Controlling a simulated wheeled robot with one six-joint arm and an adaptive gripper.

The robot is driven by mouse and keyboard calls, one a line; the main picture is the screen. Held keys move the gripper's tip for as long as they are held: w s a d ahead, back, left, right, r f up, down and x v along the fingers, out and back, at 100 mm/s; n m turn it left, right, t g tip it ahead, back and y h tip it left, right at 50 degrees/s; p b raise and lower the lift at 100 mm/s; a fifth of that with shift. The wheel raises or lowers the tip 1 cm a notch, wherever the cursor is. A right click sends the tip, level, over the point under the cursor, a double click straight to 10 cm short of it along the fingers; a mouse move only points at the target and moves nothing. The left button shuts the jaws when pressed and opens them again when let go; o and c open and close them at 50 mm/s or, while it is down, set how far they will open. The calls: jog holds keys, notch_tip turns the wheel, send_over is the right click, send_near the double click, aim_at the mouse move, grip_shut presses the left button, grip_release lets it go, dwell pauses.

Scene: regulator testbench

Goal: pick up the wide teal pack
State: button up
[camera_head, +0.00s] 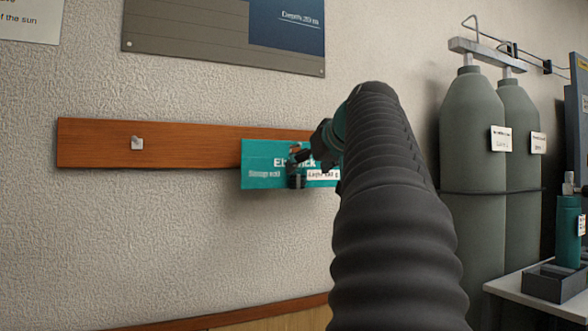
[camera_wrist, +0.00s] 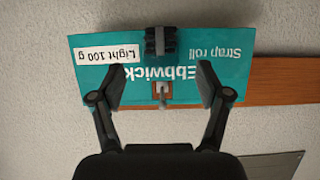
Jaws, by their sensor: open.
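The wide teal pack (camera_head: 262,160) hangs flat against the wooden rail on the wall, partly behind my arm in the head view. In the wrist view the teal pack (camera_wrist: 210,62) appears upside down, with the name Ebbwick and a white label. A pale peg (camera_wrist: 162,92) shows at a small opening in it. A dark ridged roll (camera_wrist: 160,41) sits at its lower middle. My gripper (camera_wrist: 161,86) is open, its fingers on either side of the peg and in front of the pack. I cannot tell whether they touch it. My gripper (camera_head: 300,157) also shows in the head view.
The wooden rail (camera_head: 95,142) has a bare peg (camera_head: 137,143) to the left. A grey board (camera_head: 190,30) hangs above. Two grey gas cylinders (camera_head: 470,160) stand to the right, near a bench (camera_head: 510,286). The wall left of the pack is clear below the rail.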

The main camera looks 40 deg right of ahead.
aim_at(300, 176)
jog(key=shift+x, duration=2.25)
jog(key=shift+s+f, duration=0.1)
jog(key=shift+f, duration=0.05)
jog(key=c, duration=1.3)
